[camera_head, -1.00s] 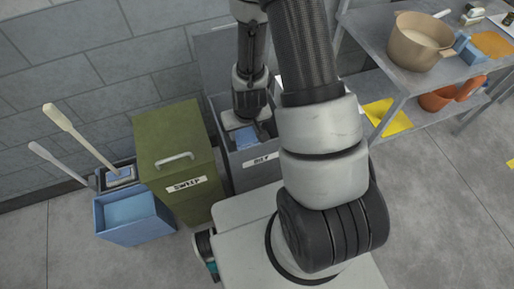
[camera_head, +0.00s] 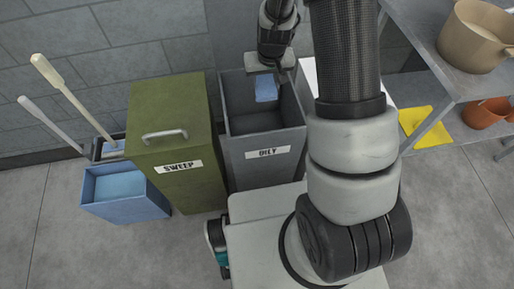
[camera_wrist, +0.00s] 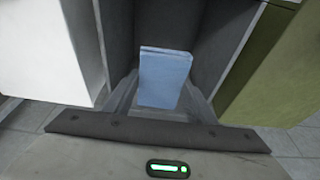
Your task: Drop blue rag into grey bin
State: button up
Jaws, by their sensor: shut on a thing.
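The blue rag (camera_head: 266,88) hangs from my gripper (camera_head: 267,74) at the back of the mouth of the open grey bin (camera_head: 262,166), which is labelled OILY. In the wrist view the rag (camera_wrist: 165,80) is a pale blue folded piece between my two fingers (camera_wrist: 160,102), with the dark inside of the bin (camera_wrist: 208,28) behind it. My gripper is shut on the rag. I cannot tell exactly how high the rag is relative to the bin's rim.
A closed green SWEEP bin (camera_head: 172,150) stands left of the grey bin. Further left is a blue tub (camera_head: 125,205) with two long pale handles (camera_head: 72,95) behind it. On the right, a metal shelf holds a pot (camera_head: 477,38), a yellow cloth (camera_head: 425,127) and an orange pot (camera_head: 487,118).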

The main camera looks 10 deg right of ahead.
notch_tip(320, 180, down, 5)
jog(key=b, duration=0.3)
jog(key=shift+f, duration=0.1)
jog(key=o, duration=1.1)
jog(key=p+v, duration=0.3)
jog(key=v, duration=1.4)
jog(key=shift+r+p, duration=0.3)
